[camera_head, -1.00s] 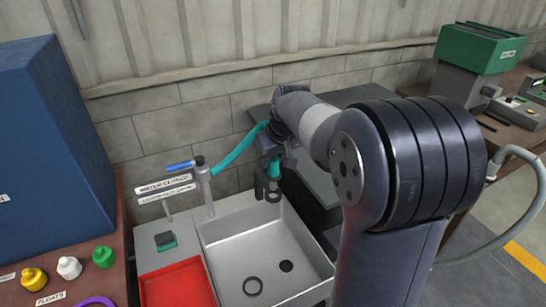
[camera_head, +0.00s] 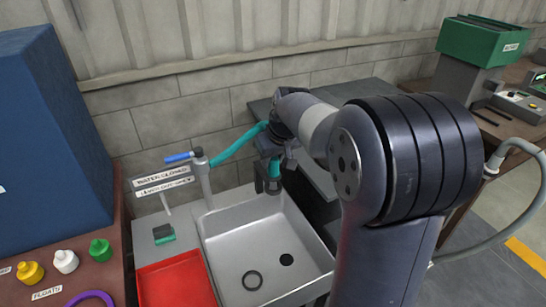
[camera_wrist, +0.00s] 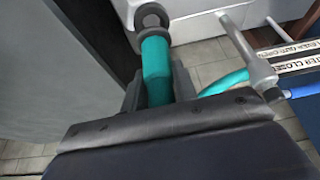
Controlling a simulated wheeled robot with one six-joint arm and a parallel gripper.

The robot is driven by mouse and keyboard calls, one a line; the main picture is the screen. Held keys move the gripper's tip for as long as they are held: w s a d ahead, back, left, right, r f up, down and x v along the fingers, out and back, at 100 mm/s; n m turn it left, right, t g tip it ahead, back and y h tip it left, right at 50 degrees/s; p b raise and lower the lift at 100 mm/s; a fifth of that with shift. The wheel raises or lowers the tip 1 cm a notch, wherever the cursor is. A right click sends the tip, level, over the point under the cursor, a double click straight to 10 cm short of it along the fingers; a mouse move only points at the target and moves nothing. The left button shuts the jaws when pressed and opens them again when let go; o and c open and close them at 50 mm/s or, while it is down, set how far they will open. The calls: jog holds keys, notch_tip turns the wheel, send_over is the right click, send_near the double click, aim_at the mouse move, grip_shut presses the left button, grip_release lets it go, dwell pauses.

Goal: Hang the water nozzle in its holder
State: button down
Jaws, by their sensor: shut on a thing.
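The water nozzle (camera_wrist: 157,66) has a teal body and a dark grey ringed tip. My gripper (camera_wrist: 158,84) is shut around its teal body, with one finger on each side. In the head view my gripper (camera_head: 267,184) hangs above the far right part of the sink, with the nozzle (camera_head: 274,167) partly hidden by my wrist. A teal hose (camera_head: 236,145) runs from the grey tap post (camera_head: 205,185) to the nozzle; it also shows in the wrist view (camera_wrist: 225,82). I cannot make out the holder in either view.
The grey sink (camera_head: 217,252) holds a dark ring and a drain hole. A blue lever (camera_head: 178,157) and white signs (camera_head: 163,180) stand beside the tap. A red tray (camera_head: 175,283) and green-and-black sponge (camera_head: 164,234) lie left of the sink. A tall blue cabinet (camera_head: 50,140) stands left.

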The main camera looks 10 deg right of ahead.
jog(key=shift+f+b, duration=1.05)
jog(key=shift+f, duration=0.5)
jog(key=c, duration=1)
grip_release()
jog(key=shift+c, duration=0.2)
jog(key=v, duration=1.1)
